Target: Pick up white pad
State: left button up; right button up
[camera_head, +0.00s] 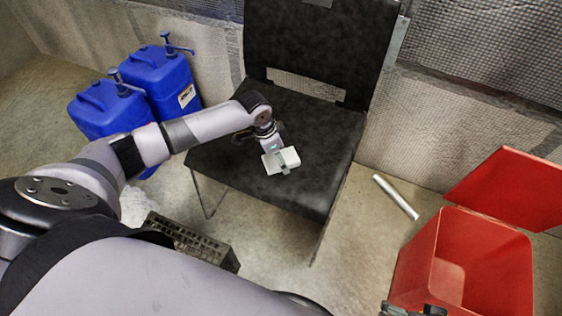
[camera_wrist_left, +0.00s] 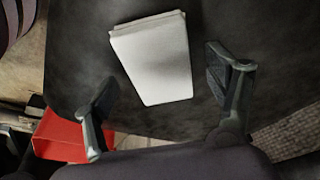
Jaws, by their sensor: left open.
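The white pad (camera_head: 288,158) lies on the black chair's seat (camera_head: 320,130). It also shows in the left wrist view (camera_wrist_left: 155,60) as a stack-like white block with a slightly tapered outline. My left gripper (camera_head: 272,150) is over the seat at the pad, partly covering it in the head view. In the left wrist view the left gripper (camera_wrist_left: 160,82) is open, with one finger on each side of the pad and a gap to both. Only a small part of my right gripper (camera_head: 414,310) shows at the bottom edge, in front of the red bin.
The chair's tall back stands behind the seat. Blue canisters (camera_head: 161,80) with pumps stand left of the chair. A grey crate (camera_head: 190,240) sits on the floor below. A white tube (camera_head: 396,197) lies on the floor at right, near an open red bin (camera_head: 480,228).

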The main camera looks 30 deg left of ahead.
pick_arm(q)
jog(key=shift+w+d+f, duration=0.1)
jog(key=shift+f, duration=0.25)
jog(key=shift+c, duration=0.3)
jog(key=c, duration=1)
